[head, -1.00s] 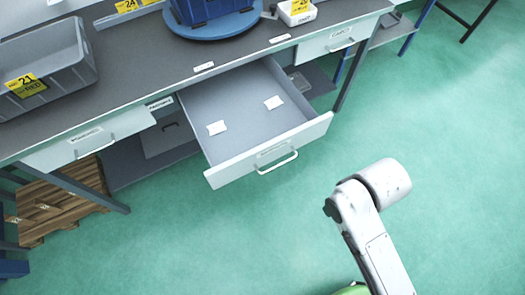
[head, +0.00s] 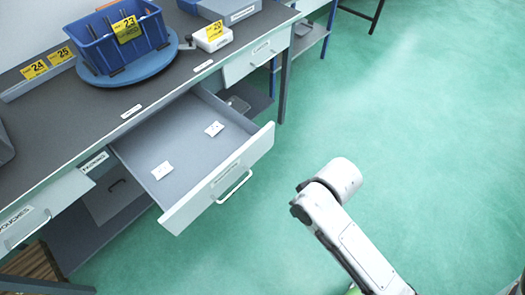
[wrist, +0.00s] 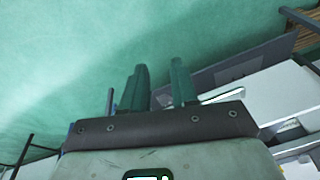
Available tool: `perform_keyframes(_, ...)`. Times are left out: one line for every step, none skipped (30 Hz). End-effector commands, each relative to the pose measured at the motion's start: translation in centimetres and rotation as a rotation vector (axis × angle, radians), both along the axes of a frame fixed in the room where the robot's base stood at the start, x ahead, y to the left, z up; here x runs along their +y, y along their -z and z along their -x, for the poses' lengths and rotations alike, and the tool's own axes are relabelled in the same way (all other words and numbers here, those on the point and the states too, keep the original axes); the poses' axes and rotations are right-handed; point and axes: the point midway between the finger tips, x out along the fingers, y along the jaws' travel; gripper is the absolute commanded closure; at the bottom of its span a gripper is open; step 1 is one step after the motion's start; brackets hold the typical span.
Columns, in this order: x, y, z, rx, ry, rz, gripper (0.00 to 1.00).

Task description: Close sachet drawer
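A white-fronted drawer (head: 221,181) stands pulled out from under the dark worktop. Its grey inside is bare but for two small white sachets, one nearer the left (head: 162,170) and one nearer the right (head: 214,129). A white bar handle (head: 235,187) is fixed to its front. In the head view, my arm is right of the drawer front with floor between them, and my fingers are not visible there. In the wrist view, my gripper (wrist: 159,76) has its two dark fingers apart with nothing between them. Pale furniture panels show right of it, but I cannot tell which part is the drawer.
Shut drawers flank it, one at the left (head: 42,212) and one at the right (head: 258,57). A blue bin (head: 122,45) on a round blue turntable and a small white box (head: 213,37) stand on the worktop (head: 100,115). Green floor (head: 400,120) to the right is clear.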

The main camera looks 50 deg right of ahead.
Motion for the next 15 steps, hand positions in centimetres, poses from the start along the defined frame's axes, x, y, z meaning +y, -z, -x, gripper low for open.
perform_keyframes(-0.9, -0.2, -1.2, -0.048, 0.113, -0.045, 0.77)
perform_keyframes(-1.4, -0.1, -2.0, -0.082, 0.186, -0.078, 0.80)
perform_keyframes(-2.1, -0.1, -3.0, -0.128, 0.289, -0.125, 0.83)
perform_keyframes(-2.7, -0.1, -3.8, -0.161, 0.365, -0.162, 0.86)
perform_keyframes(-3.4, -0.1, -4.5, -0.195, 0.443, -0.200, 0.89)
perform_keyframes(-4.3, -0.2, -5.4, -0.239, 0.544, -0.253, 0.93)
perform_keyframes(-5.0, -0.3, -6.0, -0.270, 0.617, -0.291, 0.96)
perform_keyframes(-5.8, -0.4, -6.5, -0.300, 0.688, -0.329, 0.99)
perform_keyframes(-6.7, -0.6, -7.1, -0.337, 0.775, -0.378, 1.00)
perform_keyframes(-7.4, -0.7, -7.5, -0.365, 0.835, -0.413, 1.00)
perform_keyframes(-8.1, -0.8, -7.9, -0.388, 0.890, -0.447, 1.00)
perform_keyframes(-8.8, -1.0, -8.2, -0.416, 0.956, -0.486, 1.00)
perform_keyframes(-9.4, -1.1, -8.4, -0.435, 0.999, -0.512, 1.00)
perform_keyframes(-9.9, -1.2, -8.6, -0.452, 1.036, -0.536, 1.00)
perform_keyframes(-10.4, -1.4, -8.8, -0.470, 1.074, -0.561, 1.00)
